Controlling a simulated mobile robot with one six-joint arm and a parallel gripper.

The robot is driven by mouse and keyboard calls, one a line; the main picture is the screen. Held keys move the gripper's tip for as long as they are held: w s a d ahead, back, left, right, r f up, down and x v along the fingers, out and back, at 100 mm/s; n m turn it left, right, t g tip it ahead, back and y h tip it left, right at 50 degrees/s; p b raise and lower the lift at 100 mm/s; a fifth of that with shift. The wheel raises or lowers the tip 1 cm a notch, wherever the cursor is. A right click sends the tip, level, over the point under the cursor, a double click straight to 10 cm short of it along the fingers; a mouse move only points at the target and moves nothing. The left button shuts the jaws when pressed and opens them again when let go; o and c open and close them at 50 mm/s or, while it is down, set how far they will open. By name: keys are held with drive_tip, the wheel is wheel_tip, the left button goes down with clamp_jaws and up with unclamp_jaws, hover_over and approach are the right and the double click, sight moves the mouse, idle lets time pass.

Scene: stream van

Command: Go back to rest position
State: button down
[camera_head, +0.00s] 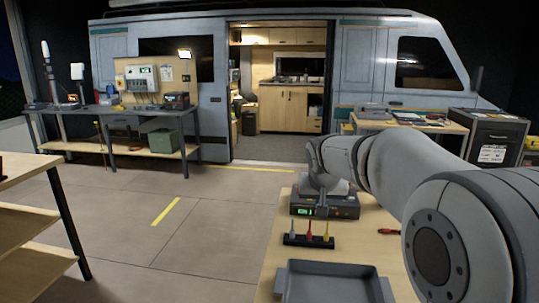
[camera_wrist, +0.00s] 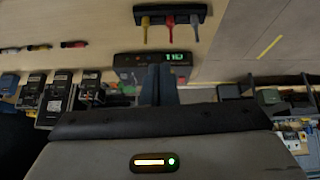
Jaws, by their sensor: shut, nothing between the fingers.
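My gripper (camera_wrist: 160,84) shows in the wrist view with its two dark fingers together and nothing between them. The picture there is upside down. The device also shows in the wrist view (camera_wrist: 130,60), just beyond the fingers. Whether they touch it I cannot tell.
On the wooden table, a black rack (camera_head: 308,241) holds grey, red and yellow tools. A grey tray (camera_head: 333,287) is at the front, and a red-handled tool (camera_head: 388,231) lies to the right.

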drive_tip(key=s+d+f+n+g+y+p, duration=0.1)
drive_tip(key=s+p, duration=0.7)
drive_tip(key=s, duration=2.3)
drive_tip(key=d+g, duration=0.1)
drive_tip(key=g, duration=0.1)
drive_tip(key=shift+g, duration=0.4)
drive_tip(key=shift+w, duration=0.1)
